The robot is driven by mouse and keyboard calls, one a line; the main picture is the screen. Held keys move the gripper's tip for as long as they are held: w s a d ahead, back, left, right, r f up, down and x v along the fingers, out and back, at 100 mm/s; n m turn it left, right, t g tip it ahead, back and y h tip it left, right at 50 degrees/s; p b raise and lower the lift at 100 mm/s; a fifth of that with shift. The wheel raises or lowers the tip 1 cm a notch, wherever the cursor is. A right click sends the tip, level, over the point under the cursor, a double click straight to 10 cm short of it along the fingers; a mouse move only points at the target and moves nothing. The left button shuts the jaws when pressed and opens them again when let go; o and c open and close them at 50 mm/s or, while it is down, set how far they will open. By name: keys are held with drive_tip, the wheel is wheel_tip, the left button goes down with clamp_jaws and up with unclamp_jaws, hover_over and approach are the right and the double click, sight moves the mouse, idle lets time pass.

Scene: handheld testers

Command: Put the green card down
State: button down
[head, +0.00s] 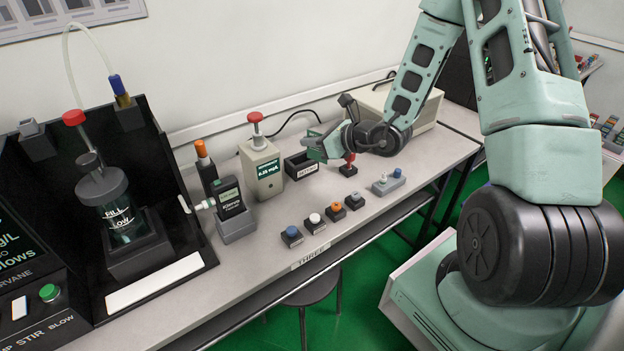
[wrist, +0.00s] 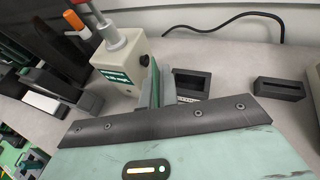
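The green card (wrist: 155,80) shows nearly edge-on in the wrist view, upright between the two fingers of my gripper (wrist: 159,93). In the head view my gripper (head: 330,143) hangs above the back part of the bench, and the green card (head: 316,152) shows at its tip. The gripper looks shut on the card. A black open tray (head: 300,165) with a pale label stands just left of and below it. The same tray (wrist: 193,83) lies right of the card in the wrist view. The card's lower edge is hidden by the fingers.
A cream tester with a red knob (head: 261,165) stands left of the tray. A dark handheld tester (head: 231,200) sits in a grey holder. Several small buttons (head: 314,222) line the front of the bench. A black slotted block (wrist: 280,91) stands right, with bare bench between.

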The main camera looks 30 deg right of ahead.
wheel_tip(320, 180, down, 10)
drive_tip(key=shift+r, duration=0.15)
idle(0.3)
drive_tip(key=shift+f, duration=0.2)
drive_tip(key=c, duration=1.7)
unclamp_jaws()
drive_tip(key=shift+r, duration=0.1)
